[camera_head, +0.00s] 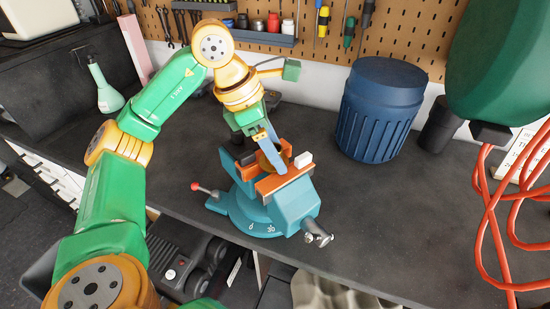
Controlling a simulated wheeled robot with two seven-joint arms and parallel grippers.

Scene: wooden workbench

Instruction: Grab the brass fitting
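A teal bench vise (262,205) with orange jaw faces stands on the dark bench near its front edge. The brass fitting (279,150), a brownish-gold round piece, shows in small part between the jaws. My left gripper (271,155) reaches down from above to the vise, its blue-grey finger in front of the fitting and covering much of it. Only one finger shows clearly, so I cannot tell whether it is open or touching the fitting. My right gripper is not in view.
A ribbed blue bin (378,108) stands right of the vise. A green bottle (104,88) is at the back left. Orange hoses (482,200) hang at the right. A tool pegboard (400,35) is behind. The bench (400,220) right of the vise is clear.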

